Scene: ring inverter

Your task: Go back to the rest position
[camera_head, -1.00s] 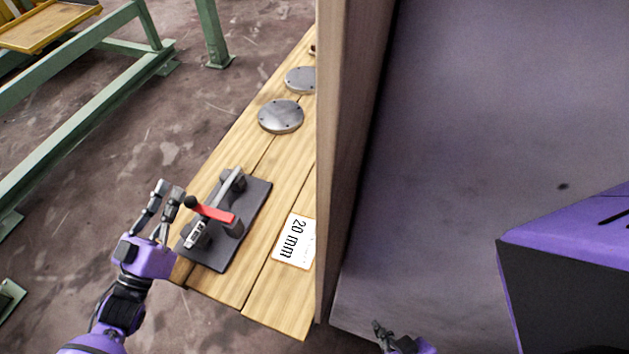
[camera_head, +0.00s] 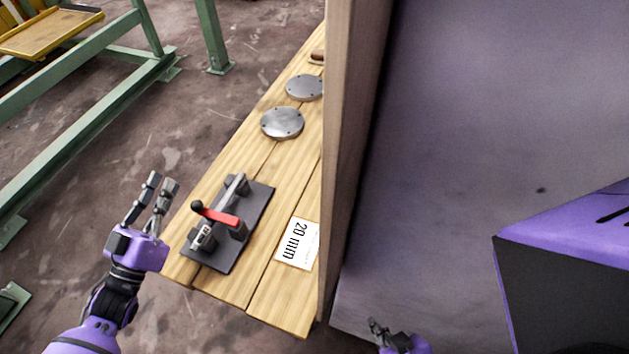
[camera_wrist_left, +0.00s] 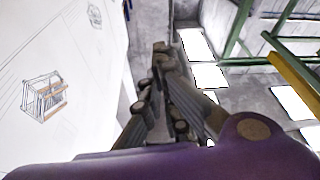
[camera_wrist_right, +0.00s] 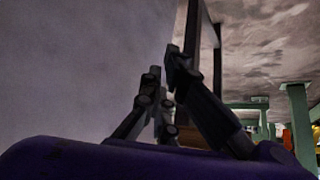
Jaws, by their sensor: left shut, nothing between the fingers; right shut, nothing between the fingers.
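My left gripper (camera_head: 162,183) is shut and empty, held to the left of the wooden bench and apart from the clamp fixture. Its fingers also show in the left wrist view (camera_wrist_left: 155,75). My right gripper (camera_head: 373,325) is low in the head view, to the right of the tall wooden panel, and only partly in view. In the right wrist view (camera_wrist_right: 162,68) its fingers are shut with nothing between them.
The wooden bench (camera_head: 232,160) carries a dark clamp fixture (camera_head: 222,250) with a red lever (camera_head: 220,217), a "20 mm" label (camera_head: 297,243) and two metal discs (camera_head: 282,122). A tall wooden panel (camera_head: 345,150) stands at its right. Green frames (camera_head: 90,115) stand left. Floor between is clear.

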